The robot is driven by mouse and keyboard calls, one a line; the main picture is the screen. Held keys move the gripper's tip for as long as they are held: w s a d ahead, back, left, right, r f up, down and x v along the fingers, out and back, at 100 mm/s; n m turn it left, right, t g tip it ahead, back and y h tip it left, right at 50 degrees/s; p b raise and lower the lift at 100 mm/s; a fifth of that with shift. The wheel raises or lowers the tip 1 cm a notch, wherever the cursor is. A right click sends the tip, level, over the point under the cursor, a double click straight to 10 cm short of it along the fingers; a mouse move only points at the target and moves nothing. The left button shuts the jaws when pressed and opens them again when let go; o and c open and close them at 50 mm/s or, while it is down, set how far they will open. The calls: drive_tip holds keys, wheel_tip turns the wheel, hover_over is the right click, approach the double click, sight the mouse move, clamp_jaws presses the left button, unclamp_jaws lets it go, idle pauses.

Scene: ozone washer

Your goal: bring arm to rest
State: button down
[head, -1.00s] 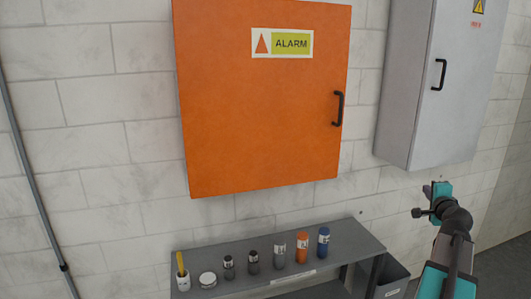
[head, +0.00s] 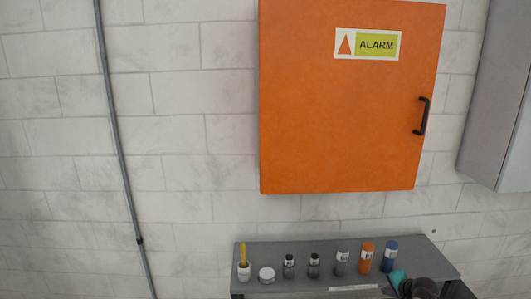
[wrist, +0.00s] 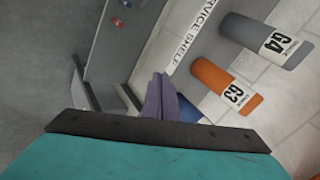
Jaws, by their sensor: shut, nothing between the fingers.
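My arm shows at the lower right of the head view as a teal and dark part, cut off by the bottom edge. My gripper (wrist: 160,98) shows in the wrist view: its two dark fingers are together and hold nothing. It is over the right end of the grey service shelf (head: 445,268). In the wrist view, the orange cylinder (wrist: 215,82) and a grey cylinder (wrist: 256,36) lie to the right of the fingers. A blue cylinder (wrist: 188,112) is partly hidden behind them.
An orange alarm cabinet (head: 340,120) with a black handle hangs above the shelf, its door shut. A grey cabinet (head: 495,110) is at the right. A pipe (head: 118,130) runs down the left wall.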

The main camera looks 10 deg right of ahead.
drive_tip(key=s+a+f+n+g+y, duration=0.1)
drive_tip(key=s+a+f+n+g, duration=0.4)
drive_tip(key=a+f, duration=0.6)
drive_tip(key=s+a+f+n+g+y, duration=0.2)
drive_tip(key=s+a+f, duration=0.6)
drive_tip(key=a, duration=0.5)
drive_tip(key=s+a+f+n+g, duration=0.2)
drive_tip(key=s+a+f, duration=0.1)
drive_tip(key=s, duration=0.5)
drive_tip(key=s+a+f+n+g+h, duration=0.1)
drive_tip(key=s+a+f+n+g, duration=0.1)
drive_tip(key=s, duration=0.6)
drive_tip(key=s+a+f+n+g+h, duration=0.1)
drive_tip(key=s+a+f+n+g, duration=0.2)
drive_tip(key=s+a+f, duration=0.2)
drive_tip(key=s, duration=0.3)
drive_tip(key=shift+a+f+n, duration=0.35)
drive_tip(key=shift+n, duration=0.05)
